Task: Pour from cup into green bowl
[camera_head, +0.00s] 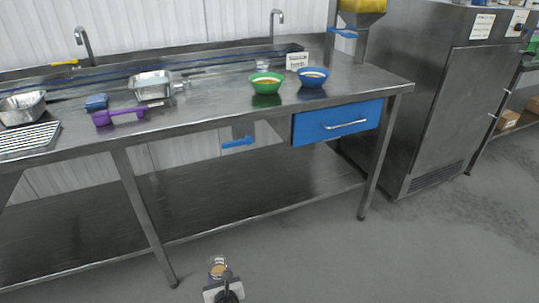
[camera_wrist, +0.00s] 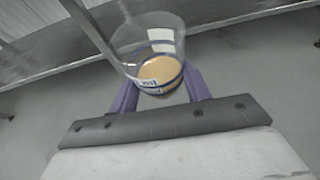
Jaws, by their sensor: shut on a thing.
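A clear cup (camera_wrist: 148,45) with blue markings shows in the wrist view, with tan contents (camera_wrist: 160,70) in its lower part. My gripper (camera_wrist: 155,90) is shut on the cup, its purple fingers on either side of it. In the head view the cup (camera_head: 217,268) and my gripper (camera_head: 220,279) are low at the bottom, over the floor in front of the table. My gripper is well apart from the bowl.
A blue bowl (camera_head: 312,82) stands just right of the green one. A small clear container (camera_head: 262,66) and a white card (camera_head: 297,61) stand behind. A purple scoop (camera_head: 118,115), metal pans (camera_head: 152,84) and a rack (camera_head: 28,139) are left. The table's front edge (camera_head: 215,123) lies between cup and bowl.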

